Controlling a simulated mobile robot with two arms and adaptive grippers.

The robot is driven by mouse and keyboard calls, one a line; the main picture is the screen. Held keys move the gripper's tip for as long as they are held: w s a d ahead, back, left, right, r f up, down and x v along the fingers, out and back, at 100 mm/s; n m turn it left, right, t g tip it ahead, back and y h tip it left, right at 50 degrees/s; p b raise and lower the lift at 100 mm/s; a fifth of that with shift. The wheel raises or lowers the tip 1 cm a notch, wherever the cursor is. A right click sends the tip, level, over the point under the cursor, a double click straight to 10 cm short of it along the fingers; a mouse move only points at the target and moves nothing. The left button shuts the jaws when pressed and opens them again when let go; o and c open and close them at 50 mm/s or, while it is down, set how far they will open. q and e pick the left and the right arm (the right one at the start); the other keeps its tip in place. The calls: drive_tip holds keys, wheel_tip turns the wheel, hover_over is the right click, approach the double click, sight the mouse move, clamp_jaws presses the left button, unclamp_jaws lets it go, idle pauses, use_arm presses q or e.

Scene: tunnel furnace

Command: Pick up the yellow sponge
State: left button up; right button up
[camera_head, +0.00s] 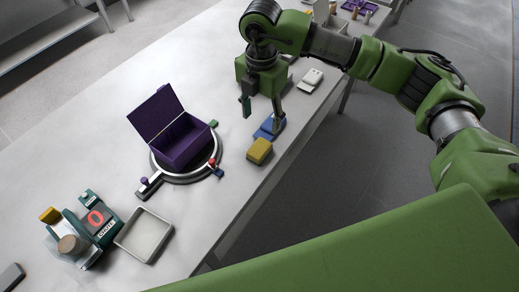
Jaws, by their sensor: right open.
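The yellow sponge (259,151) lies on the white table near its front edge, right of the purple box. Its top and near sides show, and nothing covers it. My right gripper (262,112) hangs over the table, pointing down, with its fingers apart. It is behind the sponge in the view, above a blue object (269,127). One finger appears close to the blue object; I cannot tell whether they touch. The gripper is clear of the sponge. My left gripper does not show.
An open purple box (184,141) stands on a round metal ring stand (153,182). A shallow white tray (145,236) and a green device (98,219) are at lower left. A white item (311,79) lies beyond the gripper. The table's front edge runs close to the sponge.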

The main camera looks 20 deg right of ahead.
drive_tip(key=p, duration=0.2)
hover_over(263, 144)
drive_tip(key=f, duration=0.7)
drive_tip(key=shift+s+a+f, duration=0.2)
drive_tip(key=shift+a+f, duration=0.15)
drive_tip(key=shift+f, duration=0.2)
drive_tip(key=f+p, duration=0.1)
drive_tip(key=f, duration=0.2)
drive_tip(key=f+p, duration=0.1)
drive_tip(key=shift+w+d+f+p, duration=0.2)
drive_tip(key=shift+d+p, duration=0.1)
drive_tip(key=shift+f, duration=0.25)
drive_tip(key=c, duration=0.9)
